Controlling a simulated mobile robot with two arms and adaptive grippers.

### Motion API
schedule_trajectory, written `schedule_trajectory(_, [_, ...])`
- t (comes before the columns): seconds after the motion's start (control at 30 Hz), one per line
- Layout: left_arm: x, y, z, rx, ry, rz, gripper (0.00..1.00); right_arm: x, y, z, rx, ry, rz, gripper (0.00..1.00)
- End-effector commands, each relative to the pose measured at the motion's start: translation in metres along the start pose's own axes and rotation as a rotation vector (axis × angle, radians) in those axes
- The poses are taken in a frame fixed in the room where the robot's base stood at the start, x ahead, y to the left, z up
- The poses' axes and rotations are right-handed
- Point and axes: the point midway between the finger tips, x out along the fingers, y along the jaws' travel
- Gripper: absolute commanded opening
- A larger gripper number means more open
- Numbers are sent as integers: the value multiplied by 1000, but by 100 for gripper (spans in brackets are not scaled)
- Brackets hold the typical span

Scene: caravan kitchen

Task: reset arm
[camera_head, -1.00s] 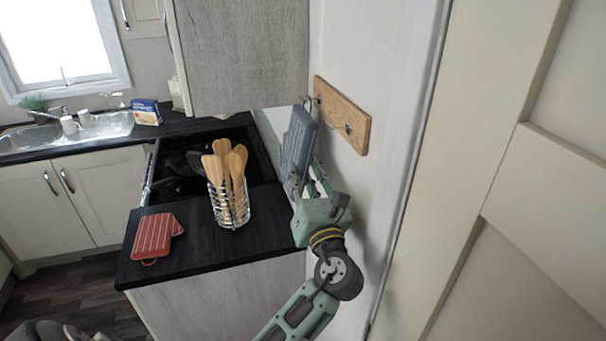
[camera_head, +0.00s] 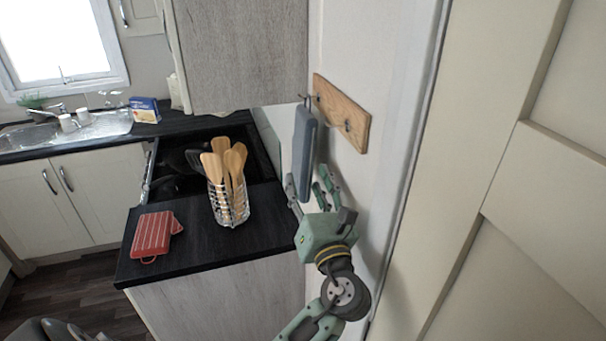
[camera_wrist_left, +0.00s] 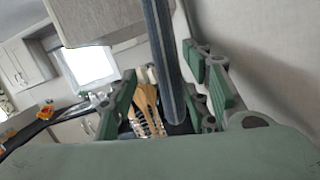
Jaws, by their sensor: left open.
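My left gripper (camera_head: 308,187) is open below the wooden hook rack on the wall. A flat blue-grey pad (camera_head: 303,150) hangs upright from a hook of this rack, and its lower end reaches down between the spread fingers. In the left wrist view the pad (camera_wrist_left: 163,55) runs down between the open green fingers (camera_wrist_left: 165,95), with gaps visible on both sides. My right gripper is not in view.
The wooden rack (camera_head: 341,112) is fixed to the wall close to the gripper. A wire holder with wooden utensils (camera_head: 230,205) and a red striped pad (camera_head: 154,235) are on the dark counter (camera_head: 195,248). A pale panelled door (camera_head: 500,190) fills the right side.

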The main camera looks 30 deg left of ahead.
Motion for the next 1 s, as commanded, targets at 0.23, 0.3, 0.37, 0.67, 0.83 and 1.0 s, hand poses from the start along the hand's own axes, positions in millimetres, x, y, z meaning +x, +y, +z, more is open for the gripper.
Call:
schedule_trajectory(0.23, [-53,-1,-1,-1,3,-3,44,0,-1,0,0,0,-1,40])
schedule_trajectory(0.3, [-64,0,-1,1,3,-1,44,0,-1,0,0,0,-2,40])
schedule_trajectory(0.37, [-71,-1,-1,1,2,-1,44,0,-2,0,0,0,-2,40])
schedule_trajectory(0.67, [-81,0,0,-4,1,0,44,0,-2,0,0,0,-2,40])
schedule_trajectory(0.83, [-80,7,-30,-144,100,-10,44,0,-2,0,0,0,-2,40])
schedule_trajectory(1.0, [-92,23,-107,-552,381,26,44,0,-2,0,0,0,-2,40])
